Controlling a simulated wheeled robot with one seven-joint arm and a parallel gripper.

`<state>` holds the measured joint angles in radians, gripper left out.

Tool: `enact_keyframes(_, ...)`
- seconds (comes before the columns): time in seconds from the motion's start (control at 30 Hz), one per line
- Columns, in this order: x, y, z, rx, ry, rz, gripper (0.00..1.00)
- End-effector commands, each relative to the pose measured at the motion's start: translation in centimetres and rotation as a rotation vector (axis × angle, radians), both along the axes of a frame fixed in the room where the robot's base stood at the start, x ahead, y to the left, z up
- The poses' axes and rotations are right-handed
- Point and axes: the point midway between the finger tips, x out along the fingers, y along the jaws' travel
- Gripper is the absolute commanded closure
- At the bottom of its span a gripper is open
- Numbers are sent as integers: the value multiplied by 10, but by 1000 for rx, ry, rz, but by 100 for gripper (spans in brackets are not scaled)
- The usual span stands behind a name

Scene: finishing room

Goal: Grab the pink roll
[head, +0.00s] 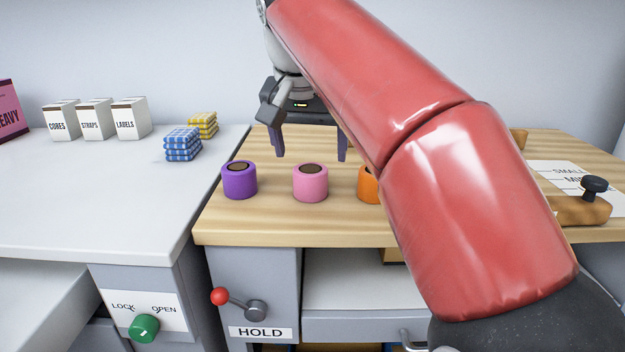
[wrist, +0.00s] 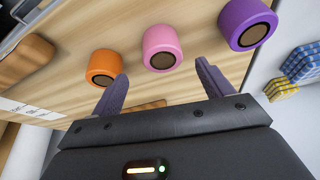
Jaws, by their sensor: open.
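The pink roll (head: 310,184) stands upright on the wooden bench top, between a purple roll (head: 239,181) and an orange roll (head: 369,185). My gripper (head: 312,156) is open and empty, behind and above the pink roll in the head view. In the wrist view the pink roll (wrist: 161,46) lies beyond the fingertips, roughly centred between the two fingers of my gripper (wrist: 161,70). The fingers do not touch it. In the head view my red arm hides part of the orange roll, which shows whole in the wrist view (wrist: 103,67).
Folded blue checked cloths (head: 183,144) and yellow cloths (head: 203,124) lie on the white counter left of the bench. White boxes (head: 94,119) stand farther left. A wooden block with a dark knob (head: 590,205) is at the bench's right. A red-knobbed lever (head: 238,300) is below the front edge.

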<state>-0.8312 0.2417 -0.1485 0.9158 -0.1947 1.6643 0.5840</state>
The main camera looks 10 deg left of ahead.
Motion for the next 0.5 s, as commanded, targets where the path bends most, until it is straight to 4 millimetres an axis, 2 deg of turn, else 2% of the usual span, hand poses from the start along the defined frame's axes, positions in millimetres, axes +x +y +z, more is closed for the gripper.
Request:
enact_keyframes(0.03, 2, 0, -9, -1, 1, 0, 21)
enact_keyframes(0.27, 10, 2, -28, -1, 2, 0, 21)
enact_keyframes(0.5, 23, 6, -61, 0, 2, 0, 21)
